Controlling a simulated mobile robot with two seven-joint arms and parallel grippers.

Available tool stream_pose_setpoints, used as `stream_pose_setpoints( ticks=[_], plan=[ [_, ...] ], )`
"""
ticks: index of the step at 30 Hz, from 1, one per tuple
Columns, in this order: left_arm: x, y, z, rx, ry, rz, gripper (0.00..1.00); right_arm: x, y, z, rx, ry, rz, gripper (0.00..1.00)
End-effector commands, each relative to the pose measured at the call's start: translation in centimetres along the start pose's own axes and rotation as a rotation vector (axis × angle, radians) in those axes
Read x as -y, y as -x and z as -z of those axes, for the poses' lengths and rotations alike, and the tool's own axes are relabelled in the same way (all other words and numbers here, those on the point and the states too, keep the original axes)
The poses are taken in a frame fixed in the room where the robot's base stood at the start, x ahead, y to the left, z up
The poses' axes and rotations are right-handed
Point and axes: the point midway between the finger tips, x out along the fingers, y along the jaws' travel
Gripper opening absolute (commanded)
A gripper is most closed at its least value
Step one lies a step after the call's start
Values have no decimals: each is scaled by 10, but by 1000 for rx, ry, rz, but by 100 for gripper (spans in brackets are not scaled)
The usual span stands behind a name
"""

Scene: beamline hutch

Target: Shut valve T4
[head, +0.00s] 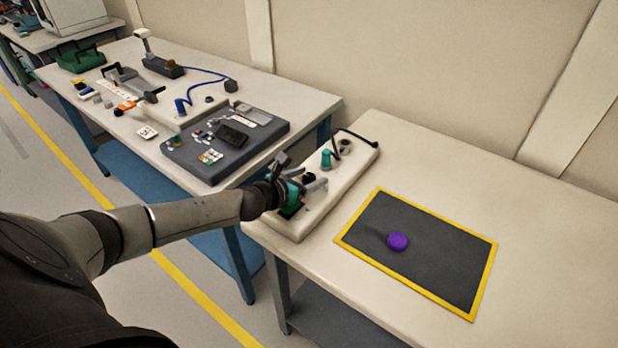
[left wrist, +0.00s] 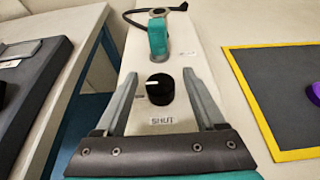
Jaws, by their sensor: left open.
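A cream panel (head: 352,174) stands on the near table and carries a round black knob (left wrist: 160,90) with a white mark pointing left. A label reading SHUT (left wrist: 161,121) lies on the near side of the knob. No T4 marking is readable. A teal handle (left wrist: 158,40) is farther along the panel; it also shows in the head view (head: 326,159). My left gripper (head: 309,190) is open over the panel. In the left wrist view its fingers (left wrist: 160,76) lie on both sides of the knob, apart from it; the exact height is unclear. My right gripper is out of view.
A dark mat with a yellow border (head: 446,270) lies to the right, with a purple disc (head: 397,241) on it. A second table at left holds a dark grey tray (head: 272,133) and other items.

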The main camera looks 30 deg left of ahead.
Motion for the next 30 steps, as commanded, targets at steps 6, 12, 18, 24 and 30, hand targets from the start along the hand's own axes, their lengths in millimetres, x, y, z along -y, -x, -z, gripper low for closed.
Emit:
stream_pose_setpoints(
  ticks=[6, 12, 18, 24, 30],
  plan=[
    [0, -2, 0, -1, 0, 1, 72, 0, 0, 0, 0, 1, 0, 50],
    [0, -2, 0, -1, 0, 1, 62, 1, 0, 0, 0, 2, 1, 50],
    [0, -2, 0, -1, 0, 0, 40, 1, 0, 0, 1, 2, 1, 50],
    [0, -2, 0, -1, 0, 0, 18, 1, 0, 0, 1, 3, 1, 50],
    [0, -2, 0, -1, 0, 0, 0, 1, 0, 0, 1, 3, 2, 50]
  ],
)
